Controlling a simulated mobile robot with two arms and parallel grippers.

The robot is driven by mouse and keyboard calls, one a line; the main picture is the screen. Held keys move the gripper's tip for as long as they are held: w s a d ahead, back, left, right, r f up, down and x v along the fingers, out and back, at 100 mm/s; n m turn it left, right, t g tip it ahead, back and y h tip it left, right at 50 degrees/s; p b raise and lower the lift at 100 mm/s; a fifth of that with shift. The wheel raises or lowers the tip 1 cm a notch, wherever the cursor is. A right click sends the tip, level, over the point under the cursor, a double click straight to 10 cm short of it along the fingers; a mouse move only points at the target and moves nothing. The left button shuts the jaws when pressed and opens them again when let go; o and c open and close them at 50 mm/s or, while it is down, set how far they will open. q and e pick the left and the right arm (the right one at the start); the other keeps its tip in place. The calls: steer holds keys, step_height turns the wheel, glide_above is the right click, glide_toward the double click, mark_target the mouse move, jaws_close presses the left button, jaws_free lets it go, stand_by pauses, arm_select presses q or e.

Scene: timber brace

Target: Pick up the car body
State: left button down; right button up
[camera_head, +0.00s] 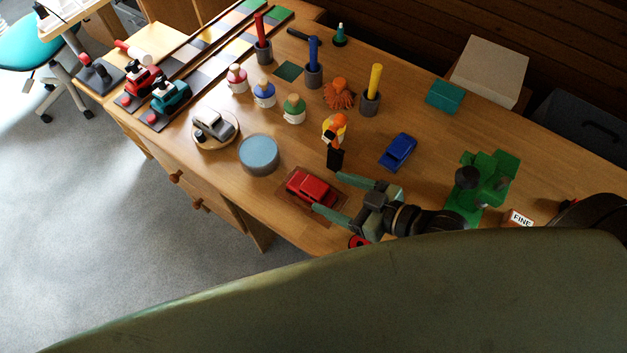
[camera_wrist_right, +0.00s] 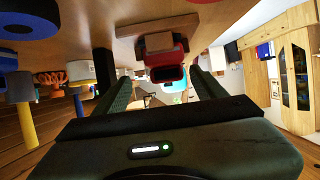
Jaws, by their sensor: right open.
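A red toy car body (camera_head: 311,187) sits on a brown mat (camera_head: 285,203) near the front edge of the table. My right gripper (camera_head: 331,194) is open and comes in from the right, its two fingertips at the car's right end. In the right wrist view the red car (camera_wrist_right: 166,74) shows ahead, between the spread fingers (camera_wrist_right: 160,85). Nothing is held; I cannot tell whether the fingers touch the car. A blue car (camera_head: 398,151) stands further back, and a grey car (camera_head: 213,125) sits on a round wooden plate. My left gripper is not in view.
A round blue-topped tin (camera_head: 259,153) is left of the red car. A green block structure (camera_head: 482,184) stands right. Pegs and small figures fill the back.

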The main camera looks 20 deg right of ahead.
mark_target(322, 191)
steer(key=shift+w+a, duration=0.2)
steer(key=shift+a, duration=0.1)
steer(key=x, duration=0.3)
steer(key=p+x, duration=0.1)
steer(key=shift+a+r, duration=0.15)
steer(key=shift+a, duration=0.3)
steer(key=shift+w+a, duration=0.2)
steer(key=shift+w, duration=0.05)
steer(key=shift+c, duration=0.9)
steer(key=c, duration=1.3)
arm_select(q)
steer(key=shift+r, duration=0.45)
